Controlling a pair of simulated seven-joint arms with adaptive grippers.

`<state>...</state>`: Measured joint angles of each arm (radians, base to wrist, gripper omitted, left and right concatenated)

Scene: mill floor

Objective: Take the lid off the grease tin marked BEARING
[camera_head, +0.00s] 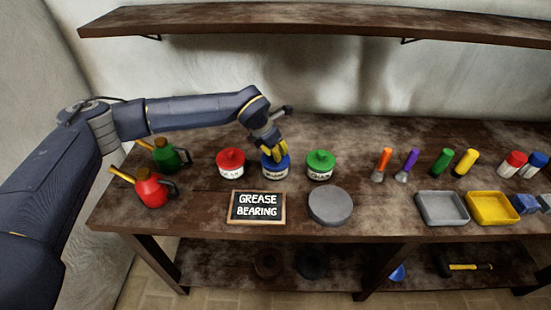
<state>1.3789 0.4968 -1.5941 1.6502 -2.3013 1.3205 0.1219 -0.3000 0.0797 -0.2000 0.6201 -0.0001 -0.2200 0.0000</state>
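Three white tins with coloured lids stand in a row on the bench: a red-lidded tin (230,172), a blue-lidded tin (276,175) in the middle and a green-lidded tin (320,174). The label on the right tin seems to read CHAIN; the other labels are too small or blurred to read surely. My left gripper (278,157) reaches down from behind, its yellow fingers at the top of the blue lid (268,165). The fingers hide the lid's knob, and whether they are closed on it is not clear. The lid sits on its tin. My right gripper is not in view.
A sign (257,206) reading GREASE BEARING and a grey round disc (330,206) lie in front of the tins. A red oil can (150,190) and a green one (165,157) stand left. Flashlight-like items and trays (441,221) are right. A shelf (300,19) hangs above.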

